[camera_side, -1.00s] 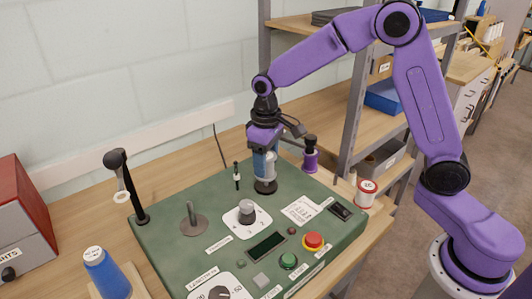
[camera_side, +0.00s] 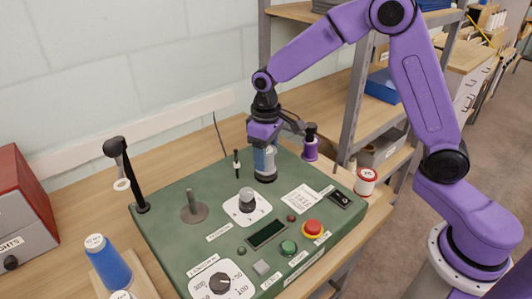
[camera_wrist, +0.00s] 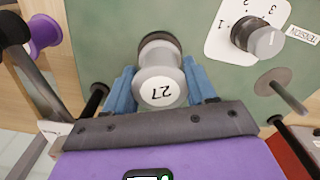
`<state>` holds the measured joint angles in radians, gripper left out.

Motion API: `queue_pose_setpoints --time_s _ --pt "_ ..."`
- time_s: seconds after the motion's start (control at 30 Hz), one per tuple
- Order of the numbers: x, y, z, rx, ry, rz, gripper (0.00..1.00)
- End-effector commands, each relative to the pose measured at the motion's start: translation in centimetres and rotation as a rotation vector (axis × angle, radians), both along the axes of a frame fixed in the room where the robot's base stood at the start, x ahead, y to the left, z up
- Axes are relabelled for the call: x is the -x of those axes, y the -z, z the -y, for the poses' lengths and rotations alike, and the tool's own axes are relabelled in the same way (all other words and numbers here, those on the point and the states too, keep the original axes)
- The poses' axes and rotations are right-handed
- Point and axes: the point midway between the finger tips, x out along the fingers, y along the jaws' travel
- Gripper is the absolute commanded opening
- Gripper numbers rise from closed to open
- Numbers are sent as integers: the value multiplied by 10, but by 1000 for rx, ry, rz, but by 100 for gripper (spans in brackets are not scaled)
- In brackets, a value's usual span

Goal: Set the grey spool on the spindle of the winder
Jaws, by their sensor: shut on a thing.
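The grey spool (camera_wrist: 162,86), with a white top marked 27, sits between the blue fingers of my gripper (camera_wrist: 162,90). In the side view my gripper (camera_side: 265,160) holds the spool upright at the back of the green winder panel (camera_side: 165,235). A dark round part (camera_side: 265,177) shows under the spool. I cannot tell whether it belongs to the spool or the panel, or whether there is a gap. A bare upright metal pin on a round disc (camera_side: 194,212), seemingly the spindle, stands to the left. The pin and disc also show in the wrist view (camera_wrist: 275,82).
A grey knob (camera_side: 246,200) stands just in front of my gripper, and a thin black post (camera_side: 237,163) to its left. A tall black arm with a ring (camera_side: 130,175) rises at the panel's left. Purple (camera_side: 310,150) and red-white (camera_side: 365,181) spools stand to the right.

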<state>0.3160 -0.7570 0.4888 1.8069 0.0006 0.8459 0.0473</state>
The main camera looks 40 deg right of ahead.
Motion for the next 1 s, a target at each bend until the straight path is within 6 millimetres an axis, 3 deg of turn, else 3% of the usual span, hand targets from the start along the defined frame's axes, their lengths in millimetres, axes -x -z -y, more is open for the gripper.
queue_pose_setpoints --time_s 0.87,0.9,0.97,1.0 --pt "0 12 0 0 0 0 34" --pt "0 12 0 0 0 0 62" --pt "0 12 0 0 0 0 82" --pt "0 12 0 0 0 0 85"
